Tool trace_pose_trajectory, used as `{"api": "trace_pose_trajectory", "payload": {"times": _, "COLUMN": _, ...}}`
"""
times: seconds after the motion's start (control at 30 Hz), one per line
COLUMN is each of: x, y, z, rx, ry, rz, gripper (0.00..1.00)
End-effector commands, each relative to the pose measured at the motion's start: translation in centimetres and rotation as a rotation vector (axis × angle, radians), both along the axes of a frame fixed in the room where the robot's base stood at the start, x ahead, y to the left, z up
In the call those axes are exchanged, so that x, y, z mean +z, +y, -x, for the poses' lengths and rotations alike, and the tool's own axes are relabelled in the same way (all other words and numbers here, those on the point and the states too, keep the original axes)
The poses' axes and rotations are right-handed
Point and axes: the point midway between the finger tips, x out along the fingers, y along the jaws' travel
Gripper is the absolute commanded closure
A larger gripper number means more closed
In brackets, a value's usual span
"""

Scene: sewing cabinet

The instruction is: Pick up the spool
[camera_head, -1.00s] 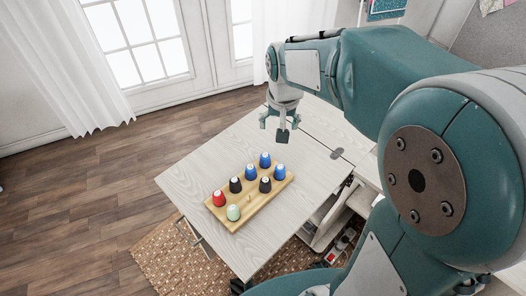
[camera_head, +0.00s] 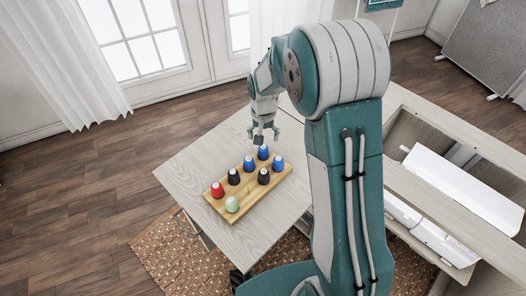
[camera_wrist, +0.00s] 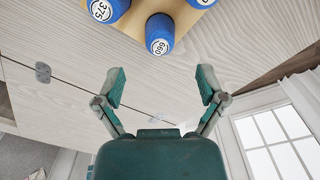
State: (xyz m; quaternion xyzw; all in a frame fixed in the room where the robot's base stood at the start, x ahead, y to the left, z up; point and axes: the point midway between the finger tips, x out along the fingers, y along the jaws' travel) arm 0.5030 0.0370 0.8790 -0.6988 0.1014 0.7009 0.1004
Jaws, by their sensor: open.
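Several thread spools stand upright on a yellow wooden rack (camera_head: 246,201) on the table. They are a red spool (camera_head: 217,190), a pale green spool (camera_head: 232,204), two black spools (camera_head: 233,177) (camera_head: 263,177) and three blue spools (camera_head: 249,164) (camera_head: 263,152) (camera_head: 277,164). My gripper (camera_head: 264,136) is open and empty, just beyond the rack's far end, close to the farthest blue spool. In the wrist view the open fingers (camera_wrist: 160,87) point toward a blue spool labelled 660 (camera_wrist: 159,34), with a gap between. A blue spool labelled 375 (camera_wrist: 108,8) is at upper left there.
The pale wooden table (camera_head: 190,170) is bare around the rack. My arm hides its right side. A cabinet with an open recess and white boxes (camera_head: 462,187) stands at the right. A woven rug (camera_head: 165,262) lies on the floor below.

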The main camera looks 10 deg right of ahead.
Motion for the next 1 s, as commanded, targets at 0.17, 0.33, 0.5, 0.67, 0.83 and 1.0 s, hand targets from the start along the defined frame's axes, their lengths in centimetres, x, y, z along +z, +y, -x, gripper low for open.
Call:
{"api": "trace_pose_trajectory", "payload": {"times": 0.17, "x": -1.5, "y": 0.0, "z": 0.1, "rx": 0.000, "ry": 0.001, "rz": 0.001, "gripper": 0.10}}
{"api": "trace_pose_trajectory", "payload": {"times": 0.33, "x": -4.2, "y": 0.2, "z": 0.3, "rx": 0.000, "ry": 0.002, "rz": 0.000, "gripper": 0.10}}
{"api": "trace_pose_trajectory", "payload": {"times": 0.5, "x": -5.7, "y": 0.2, "z": 0.2, "rx": 0.000, "ry": -0.001, "rz": -0.001, "gripper": 0.10}}
{"api": "trace_pose_trajectory", "payload": {"times": 0.67, "x": -5.7, "y": 0.2, "z": 0.2, "rx": 0.000, "ry": -0.002, "rz": 0.000, "gripper": 0.10}}
{"api": "trace_pose_trajectory", "payload": {"times": 0.83, "x": -5.7, "y": 0.2, "z": 0.2, "rx": 0.000, "ry": -0.002, "rz": 0.000, "gripper": 0.53}}
{"api": "trace_pose_trajectory", "payload": {"times": 1.0, "x": -5.7, "y": 0.2, "z": 0.2, "rx": 0.000, "ry": -0.002, "rz": 0.000, "gripper": 0.78}}
